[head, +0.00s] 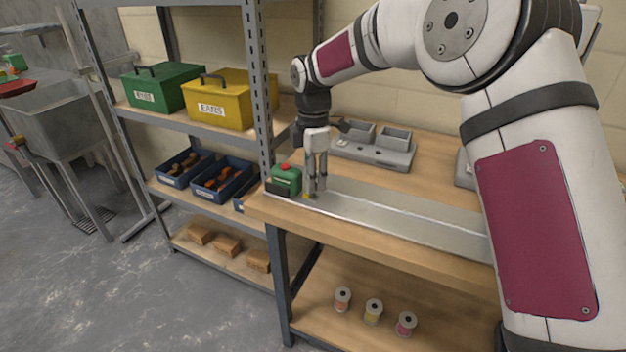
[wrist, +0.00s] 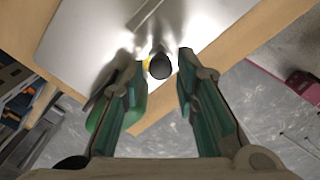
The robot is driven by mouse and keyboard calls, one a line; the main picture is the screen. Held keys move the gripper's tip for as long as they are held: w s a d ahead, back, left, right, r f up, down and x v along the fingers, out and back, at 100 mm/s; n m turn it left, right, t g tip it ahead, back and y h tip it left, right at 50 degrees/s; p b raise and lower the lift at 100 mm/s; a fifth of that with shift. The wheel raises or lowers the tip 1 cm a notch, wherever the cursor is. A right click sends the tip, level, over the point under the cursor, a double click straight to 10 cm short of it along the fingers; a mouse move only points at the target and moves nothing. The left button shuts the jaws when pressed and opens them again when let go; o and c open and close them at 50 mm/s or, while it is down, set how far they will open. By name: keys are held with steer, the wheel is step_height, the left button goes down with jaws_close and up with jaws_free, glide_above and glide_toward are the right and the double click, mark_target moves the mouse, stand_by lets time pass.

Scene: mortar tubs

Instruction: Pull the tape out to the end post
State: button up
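The green tape case (head: 287,180) with a red button stands at the left end of a flat metal strip (head: 400,217) on the workbench. A small yellow piece (head: 308,196), seemingly the tape's end, shows beside it. My gripper (head: 316,190) points down just right of the case. In the wrist view, a round black knob (wrist: 160,67) with yellow beside it lies between my fingertips (wrist: 162,62), with gaps at both sides. A green part, likely the case (wrist: 98,112), shows behind the left finger. I cannot make out the end post; my arm covers the strip's right end.
A grey tray with square bins (head: 373,150) stands behind the strip. Shelves at left hold a green box (head: 160,88), a yellow box (head: 232,100) and blue bins (head: 222,180). Spools (head: 373,311) stand below the bench. The strip's visible top is clear to the right.

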steer(key=shift+f, duration=0.6)
jaws_close()
steer(key=shift+d, duration=0.1)
steer(key=s+d+p, duration=0.4)
steer(key=s+d, duration=0.1)
steer(key=d, duration=0.9)
steer(key=s+d+p, duration=0.5)
steer(key=d, duration=0.9)
steer(key=s+d+p, duration=0.5)
steer(key=s+d, duration=0.1)
steer(key=d, duration=0.9)
steer(key=shift+d, duration=0.1)
jaws_free()
steer(key=shift+w, duration=0.1)
